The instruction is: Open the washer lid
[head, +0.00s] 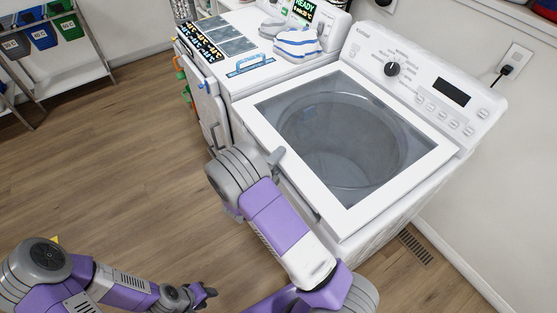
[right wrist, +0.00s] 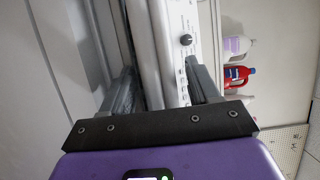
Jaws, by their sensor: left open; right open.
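The white washer (head: 375,210) stands at the right of the head view. Its lid (head: 345,135), a white frame around a clear glass pane, lies flat and looks closed, with the drum showing through. My right gripper (head: 278,157) is at the lid's front left edge, mostly hidden by my wrist. In the right wrist view its fingers (right wrist: 163,88) are open, with a white part of the washer showing between them; contact cannot be told. My left gripper (head: 201,293) is low over the floor, away from the washer, open and empty.
The control panel (head: 430,85) with a black knob stands along the lid's back edge. Bottles (right wrist: 235,77) show at right in the wrist view.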

